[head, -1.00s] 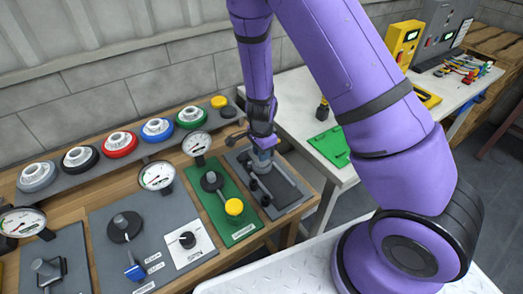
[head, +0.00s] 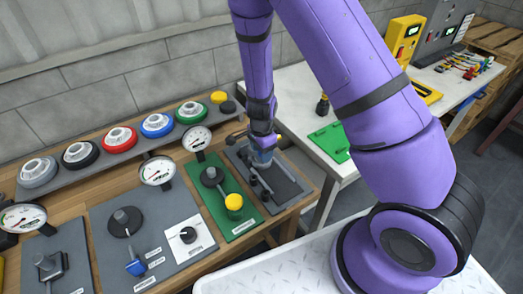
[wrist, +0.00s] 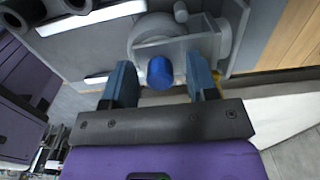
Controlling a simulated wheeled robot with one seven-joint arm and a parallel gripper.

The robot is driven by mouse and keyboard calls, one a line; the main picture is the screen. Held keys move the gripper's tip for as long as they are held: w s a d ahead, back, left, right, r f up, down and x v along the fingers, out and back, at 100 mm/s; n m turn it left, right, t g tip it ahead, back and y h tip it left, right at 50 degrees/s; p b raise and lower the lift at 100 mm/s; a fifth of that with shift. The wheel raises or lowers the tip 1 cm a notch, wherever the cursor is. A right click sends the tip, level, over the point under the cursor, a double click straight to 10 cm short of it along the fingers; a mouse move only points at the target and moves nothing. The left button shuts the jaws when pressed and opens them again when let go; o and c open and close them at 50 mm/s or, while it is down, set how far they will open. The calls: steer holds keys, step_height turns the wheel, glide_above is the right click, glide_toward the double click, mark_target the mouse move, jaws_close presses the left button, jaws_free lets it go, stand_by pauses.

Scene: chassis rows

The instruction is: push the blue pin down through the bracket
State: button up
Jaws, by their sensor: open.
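The blue pin (wrist: 160,72) shows end-on in the wrist view, its rounded blue end standing out of a grey bracket (wrist: 205,45). My gripper (wrist: 163,85) is open, with one blue-grey finger on each side of the pin. A gap shows between the pin and each finger. In the head view my gripper (head: 264,158) is over the dark grey panel at the right end of the wooden bench. The pin and most of the bracket cannot be made out there behind my gripper. How deep the pin sits is unclear.
A grey panel (head: 110,215) with a blue-handled lever lies further left. A white table (head: 290,100) with a green plate stands behind on the right.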

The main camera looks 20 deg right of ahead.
step_height(320, 180, up, 11)
stand_by(0.5)
stand_by(0.4)
steer(key=s+d+r+n+t+y, duration=0.1)
steer(key=s+r+n, duration=0.35)
steer(key=r, duration=0.65)
steer(key=s+d+r+n+t+y, duration=0.15)
steer(key=s+r+n, duration=0.3)
steer(key=r, duration=0.65)
steer(key=s+d+r+n+t+h, duration=0.2)
steer(key=s+d+r+n, duration=0.2)
steer(key=s+r, duration=0.6)
steer(key=s+n, duration=0.2)
steer(key=s, duration=0.4)
steer(key=shift+d+r+n+t, duration=0.2)
steer(key=shift+n+t, duration=0.15)
steer(key=shift+n, duration=0.05)
steer(key=shift+h, duration=0.25)
